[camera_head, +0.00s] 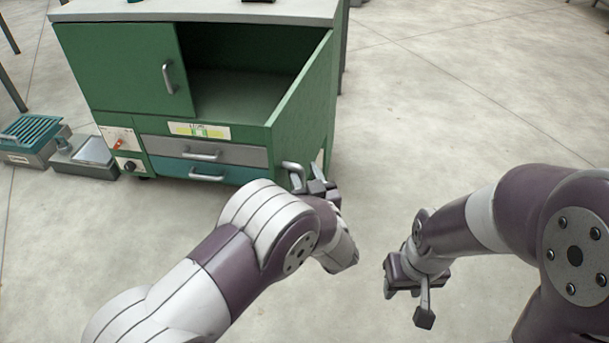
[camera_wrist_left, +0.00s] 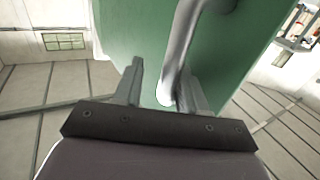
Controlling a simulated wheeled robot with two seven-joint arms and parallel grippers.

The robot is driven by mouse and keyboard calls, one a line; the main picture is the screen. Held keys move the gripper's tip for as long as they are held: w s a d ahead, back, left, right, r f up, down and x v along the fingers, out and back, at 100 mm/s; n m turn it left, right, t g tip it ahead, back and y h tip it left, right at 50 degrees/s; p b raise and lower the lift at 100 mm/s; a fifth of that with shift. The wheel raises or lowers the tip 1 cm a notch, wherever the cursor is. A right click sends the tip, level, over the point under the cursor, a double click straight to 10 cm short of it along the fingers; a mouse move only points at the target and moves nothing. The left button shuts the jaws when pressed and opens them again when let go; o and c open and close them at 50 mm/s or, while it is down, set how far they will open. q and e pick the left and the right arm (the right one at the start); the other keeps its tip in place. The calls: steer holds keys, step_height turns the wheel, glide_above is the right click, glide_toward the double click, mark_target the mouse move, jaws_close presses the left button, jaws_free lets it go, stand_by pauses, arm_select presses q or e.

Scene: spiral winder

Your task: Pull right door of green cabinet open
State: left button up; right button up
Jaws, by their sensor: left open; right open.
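The green cabinet (camera_head: 120,70) stands at the upper left in the head view. Its right door (camera_head: 310,110) is swung out towards me, and the dark inside shows beside the closed left door. The right door's metal handle (camera_head: 291,168) is low on the door, by my left gripper (camera_head: 308,181). In the left wrist view, the handle (camera_wrist_left: 180,50) runs down between the two spread fingers of the left gripper (camera_wrist_left: 165,80), in front of the green door panel (camera_wrist_left: 135,30). Whether the fingers touch it, I cannot tell. My right gripper (camera_head: 407,295) is open and empty, away from the cabinet.
Below the cabinet opening are a grey drawer (camera_head: 240,153) and a teal drawer (camera_head: 240,175). A teal-slatted box (camera_head: 30,135) and a grey box (camera_head: 88,152) sit on the floor to the left. The floor right of the cabinet is clear.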

arm_select(q)
steer(key=shift+s+r, duration=0.1)
stand_by(0.5)
steer(key=p+v, duration=0.3)
steer(key=v, duration=0.9)
steer(key=shift+s+p, duration=0.3)
steer(key=shift+s, duration=0.05)
